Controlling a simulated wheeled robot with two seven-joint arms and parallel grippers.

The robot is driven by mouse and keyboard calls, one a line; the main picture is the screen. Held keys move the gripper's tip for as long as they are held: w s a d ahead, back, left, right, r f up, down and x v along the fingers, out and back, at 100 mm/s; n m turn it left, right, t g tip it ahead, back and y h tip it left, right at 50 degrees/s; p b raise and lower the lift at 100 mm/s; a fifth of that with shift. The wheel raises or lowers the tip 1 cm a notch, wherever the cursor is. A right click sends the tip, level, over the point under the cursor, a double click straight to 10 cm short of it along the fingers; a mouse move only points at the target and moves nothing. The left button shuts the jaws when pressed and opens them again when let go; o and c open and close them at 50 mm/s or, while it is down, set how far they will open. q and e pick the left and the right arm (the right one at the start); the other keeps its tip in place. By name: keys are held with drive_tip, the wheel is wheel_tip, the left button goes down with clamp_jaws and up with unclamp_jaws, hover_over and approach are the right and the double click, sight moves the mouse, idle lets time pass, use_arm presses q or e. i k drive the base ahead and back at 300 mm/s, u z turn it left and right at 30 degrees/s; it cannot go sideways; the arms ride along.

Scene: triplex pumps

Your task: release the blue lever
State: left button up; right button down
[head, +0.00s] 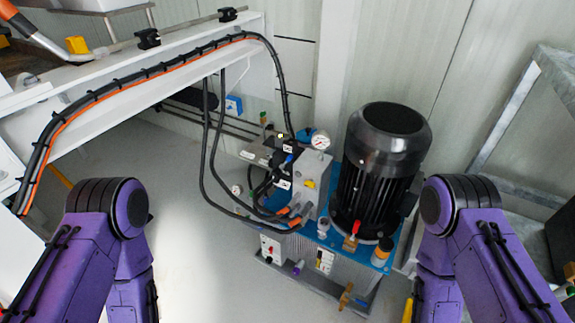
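A hydraulic pump unit stands on the floor in the middle, with a grey valve block (312,172) at its top left. A small blue part (289,158) shows among the black valve parts left of that block. It may be the blue lever, but it is too small to tell its shape or position. My two purple arms come in from the lower left and lower right. Both bend downward out of the picture, so neither gripper shows. No gripper is seen at the blue part.
A large black motor (380,165) stands right of the valve block on a blue tank top (340,240). A round gauge (320,140) sits above the block. Black hoses (207,140) hang on the left from a white beam (170,80). A metal frame (530,100) stands at right. Grey floor (190,220) is clear at left.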

sight(289, 159)
drive_tip(key=k, duration=0.65)
drive_tip(key=u, duration=0.5)
drive_tip(key=i, duration=1.25)
drive_tip(key=z, duration=0.35)
